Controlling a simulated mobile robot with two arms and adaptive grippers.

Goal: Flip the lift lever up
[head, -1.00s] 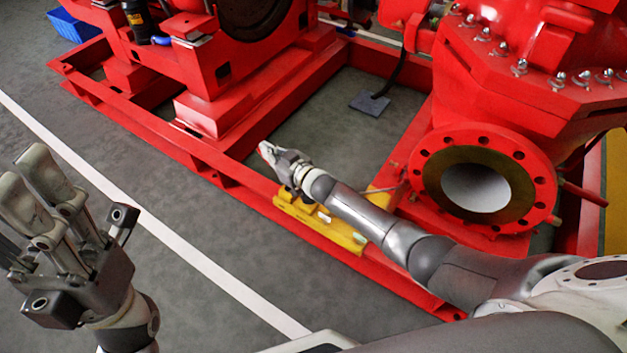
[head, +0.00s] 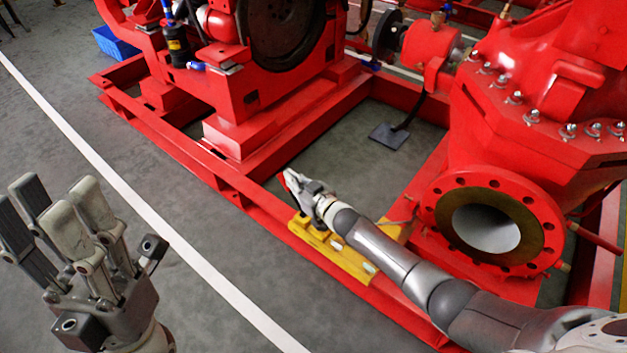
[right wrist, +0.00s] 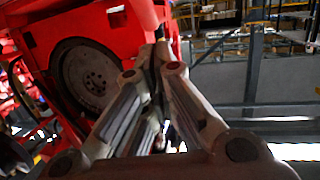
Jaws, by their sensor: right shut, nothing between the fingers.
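I cannot make out the lift lever for certain in either view. My right gripper (head: 290,180) reaches over the red base rail, near the inner edge of the frame. In the right wrist view its fingers (right wrist: 157,52) meet at the tips with nothing between them. Behind them are the red engine (right wrist: 130,25) and its dark flywheel (right wrist: 85,70). My left gripper (head: 52,200) is raised at the lower left of the head view, its fingers apart and empty, far from the machine.
A yellow block (head: 350,262) sits on the red base frame (head: 240,200), under my right forearm. A red pump with a round flange (head: 450,190) stands at the right. A blue crate (head: 115,42) is at the back left. The grey floor (head: 120,120) at the left is clear.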

